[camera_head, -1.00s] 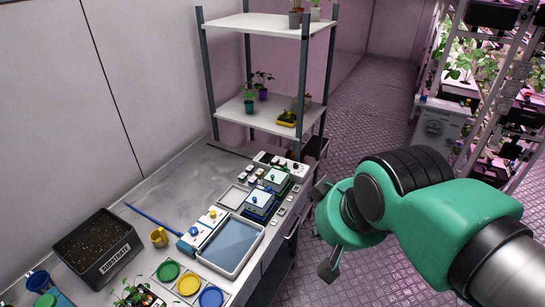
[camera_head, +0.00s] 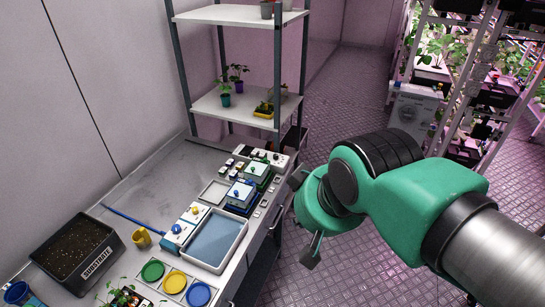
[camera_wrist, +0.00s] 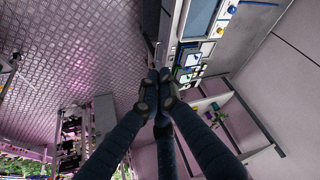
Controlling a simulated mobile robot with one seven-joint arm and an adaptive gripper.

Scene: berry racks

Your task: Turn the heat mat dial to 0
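A shallow tray with a flat grey-blue surface (camera_head: 216,240), which looks like the heat mat, lies on the bench. Along its left side is a white and blue box with a blue knob (camera_head: 176,229) and a yellow knob (camera_head: 195,211). Their settings are too small to read, and I cannot tell which one is the heat mat dial. The tray also shows at the top of the wrist view (camera_wrist: 200,16).
Small devices with knobs (camera_head: 240,194) stand behind the tray. Colored round dishes (camera_head: 174,282), a yellow cup (camera_head: 141,238) and a substrate box (camera_head: 75,254) are on the near bench. A shelf (camera_head: 238,106) rises at the bench's far end.

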